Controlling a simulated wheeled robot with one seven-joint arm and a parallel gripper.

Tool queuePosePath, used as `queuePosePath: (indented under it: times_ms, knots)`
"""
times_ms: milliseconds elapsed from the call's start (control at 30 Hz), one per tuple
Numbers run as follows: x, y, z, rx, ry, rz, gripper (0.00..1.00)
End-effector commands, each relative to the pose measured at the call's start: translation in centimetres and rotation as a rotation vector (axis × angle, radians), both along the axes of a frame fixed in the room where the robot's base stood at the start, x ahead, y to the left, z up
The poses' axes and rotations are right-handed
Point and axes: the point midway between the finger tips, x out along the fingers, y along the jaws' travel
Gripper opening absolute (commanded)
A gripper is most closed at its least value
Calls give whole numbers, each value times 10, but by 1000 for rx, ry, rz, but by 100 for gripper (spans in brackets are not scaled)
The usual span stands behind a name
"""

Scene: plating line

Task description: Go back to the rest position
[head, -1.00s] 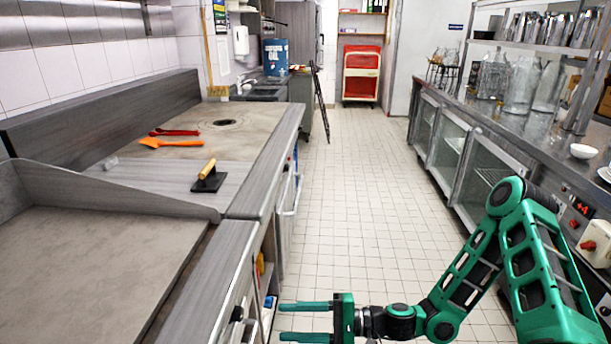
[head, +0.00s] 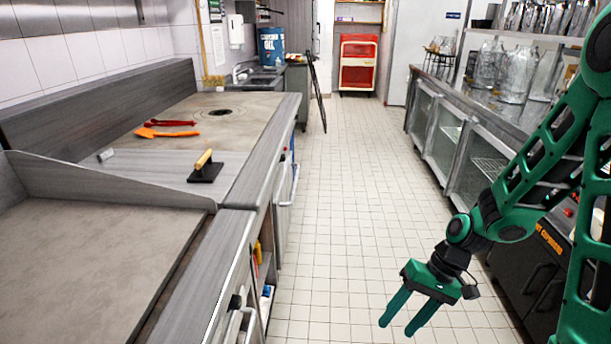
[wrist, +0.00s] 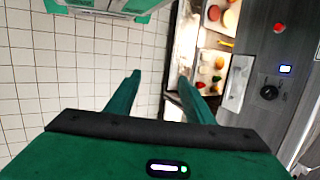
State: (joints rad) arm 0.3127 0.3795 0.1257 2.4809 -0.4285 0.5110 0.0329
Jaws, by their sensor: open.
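My gripper (head: 406,313) is green with two long parallel fingers. In the head view it hangs over the tiled aisle at the lower right, pointing down and to the left. The fingers are apart with nothing between them. In the wrist view my gripper (wrist: 160,88) is also open and empty, with floor tiles behind the fingers. My arm comes in from the right edge of the head view, bent at the elbow.
A steel counter (head: 228,262) runs along the left, with a black press (head: 205,170), an orange spatula (head: 165,133) and red tongs (head: 170,124) on it. A glass-fronted counter (head: 452,143) lines the right. The tiled aisle (head: 340,190) between is clear. A red cart (head: 358,65) stands far back.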

Motion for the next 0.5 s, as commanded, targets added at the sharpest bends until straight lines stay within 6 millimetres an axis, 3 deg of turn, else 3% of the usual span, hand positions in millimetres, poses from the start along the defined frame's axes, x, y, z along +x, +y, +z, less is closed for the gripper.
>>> queuePosePath:
  times_ms: [200, 500]
  knots:
    - [-13, -63, 44, -188, -32, -48, 48]
    - [-52, -131, 111, -379, -51, -182, 48]
